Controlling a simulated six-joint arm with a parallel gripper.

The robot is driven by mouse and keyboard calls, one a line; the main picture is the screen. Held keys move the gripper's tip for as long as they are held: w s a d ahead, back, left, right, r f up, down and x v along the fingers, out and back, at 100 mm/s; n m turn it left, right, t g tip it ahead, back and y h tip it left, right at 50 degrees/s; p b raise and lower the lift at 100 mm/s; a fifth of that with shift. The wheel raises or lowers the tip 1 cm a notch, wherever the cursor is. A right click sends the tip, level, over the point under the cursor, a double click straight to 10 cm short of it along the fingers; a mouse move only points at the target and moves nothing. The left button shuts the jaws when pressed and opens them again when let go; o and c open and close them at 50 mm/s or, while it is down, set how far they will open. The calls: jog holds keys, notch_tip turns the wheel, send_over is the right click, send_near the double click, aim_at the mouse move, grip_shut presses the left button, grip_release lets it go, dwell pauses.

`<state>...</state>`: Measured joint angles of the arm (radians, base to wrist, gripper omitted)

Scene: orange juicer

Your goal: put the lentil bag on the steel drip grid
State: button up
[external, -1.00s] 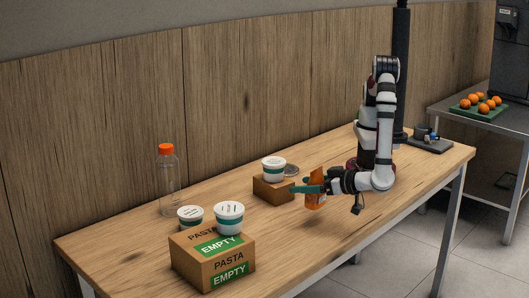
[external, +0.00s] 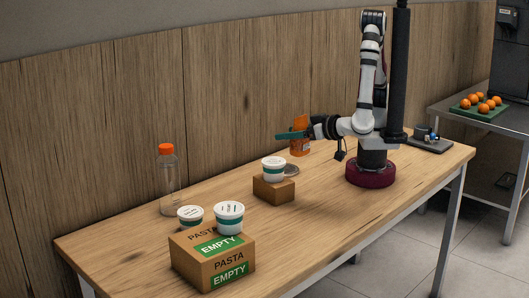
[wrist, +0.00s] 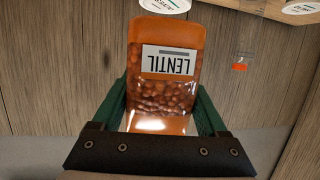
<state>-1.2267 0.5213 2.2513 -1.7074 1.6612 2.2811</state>
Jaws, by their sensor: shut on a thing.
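The orange lentil bag (external: 300,148) is held upright in my gripper (external: 288,135), whose teal fingers cross its middle. In the wrist view the lentil bag (wrist: 168,70) shows its LENTIL label, upside down, between the green fingers (wrist: 160,110). The bag hangs above the far side of the table, near the wooden wall. A flat round grey disc (external: 292,170), possibly the steel drip grid, lies below the bag, behind a small brown box. Its surface is too small to make out, and the box and tub partly hide it.
The small brown box (external: 273,190) carries a white tub (external: 273,169). A clear bottle with an orange cap (external: 167,180), another tub (external: 190,216) and a pasta box (external: 212,260) with a tub (external: 229,217) stand at the left. The table's front middle is clear.

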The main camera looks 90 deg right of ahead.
jog(key=w+d+m+g+h, duration=0.2)
jog(key=d+m+g+h, duration=0.25)
jog(key=d, duration=0.65)
jog(key=m+g+h, duration=0.2)
jog(key=m+g, duration=0.3)
jog(key=g, duration=0.1)
send_over(290, 168)
jog(key=shift+y, duration=0.25)
notch_tip(290, 168, down, 15)
jog(key=shift+d+r, duration=0.1)
jog(key=shift+d, duration=0.05)
